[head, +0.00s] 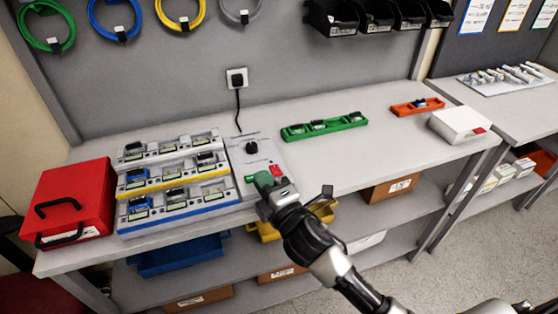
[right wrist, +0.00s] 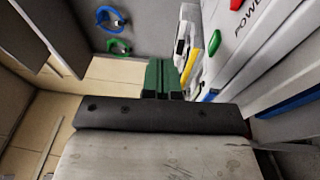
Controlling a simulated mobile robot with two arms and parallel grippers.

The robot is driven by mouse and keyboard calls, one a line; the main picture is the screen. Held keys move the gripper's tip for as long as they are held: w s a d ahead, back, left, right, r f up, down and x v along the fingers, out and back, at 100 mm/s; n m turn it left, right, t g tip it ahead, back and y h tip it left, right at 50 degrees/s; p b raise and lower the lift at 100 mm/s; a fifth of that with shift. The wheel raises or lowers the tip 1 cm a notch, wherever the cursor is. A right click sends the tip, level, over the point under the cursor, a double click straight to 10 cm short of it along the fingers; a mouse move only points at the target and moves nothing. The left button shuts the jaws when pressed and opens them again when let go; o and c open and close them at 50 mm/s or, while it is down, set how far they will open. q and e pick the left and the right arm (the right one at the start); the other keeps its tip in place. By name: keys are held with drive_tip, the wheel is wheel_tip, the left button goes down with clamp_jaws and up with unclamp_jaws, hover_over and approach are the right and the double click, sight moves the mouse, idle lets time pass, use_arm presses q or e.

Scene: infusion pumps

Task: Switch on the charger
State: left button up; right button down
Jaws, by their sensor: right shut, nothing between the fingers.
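The charger (head: 236,158) is a flat grey box on the bench, with a black knob (head: 251,147) near its back and red markings at its front right. A black cord runs from it up to a wall socket (head: 237,79). My right gripper (head: 262,181), with green fingers, is shut and empty over the charger's front part, and hides some of it. I cannot tell whether it touches the surface. In the right wrist view the shut fingers (right wrist: 162,78) are beside a pale panel (right wrist: 255,45) lettered "POWER", with a red part at the top. My left gripper is out of view.
Left of the charger stands a tiered rack (head: 178,218) of small devices, then a red case (head: 72,200). A green tray (head: 324,127), an orange tray (head: 417,106) and a white box (head: 460,124) are to the right. The bench between is clear.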

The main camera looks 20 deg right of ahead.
drive_tip(key=s+a+r+m+g+y, duration=0.1)
drive_tip(key=a+r+m+g+y, duration=0.4)
drive_tip(key=m, duration=0.6)
drive_tip(key=s+a+r+m+g+y, duration=0.15)
drive_tip(key=a+m+g+y, duration=0.35)
drive_tip(key=m, duration=0.6)
drive_tip(key=s+a+r+m+g+y, duration=0.1)
drive_tip(key=a+r+m+g+y, duration=0.25)
drive_tip(key=m+g, duration=0.55)
drive_tip(key=w+d+n+t+h, duration=0.1)
drive_tip(key=w+d+n+h, duration=0.1)
drive_tip(key=d+h, duration=0.4)
drive_tip(key=w+d+n+t+h, duration=0.1)
drive_tip(key=w+d+n+h, duration=0.2)
drive_tip(key=d+n+h, duration=0.2)
drive_tip(key=w+d+r+n+t+h, duration=0.1)
drive_tip(key=w+d+n+h, duration=0.2)
drive_tip(key=d+h, duration=0.4)
drive_tip(key=shift+w+d+n, duration=0.15)
drive_tip(key=shift+d+n, duration=0.25)
drive_tip(key=shift+d, duration=0.05)
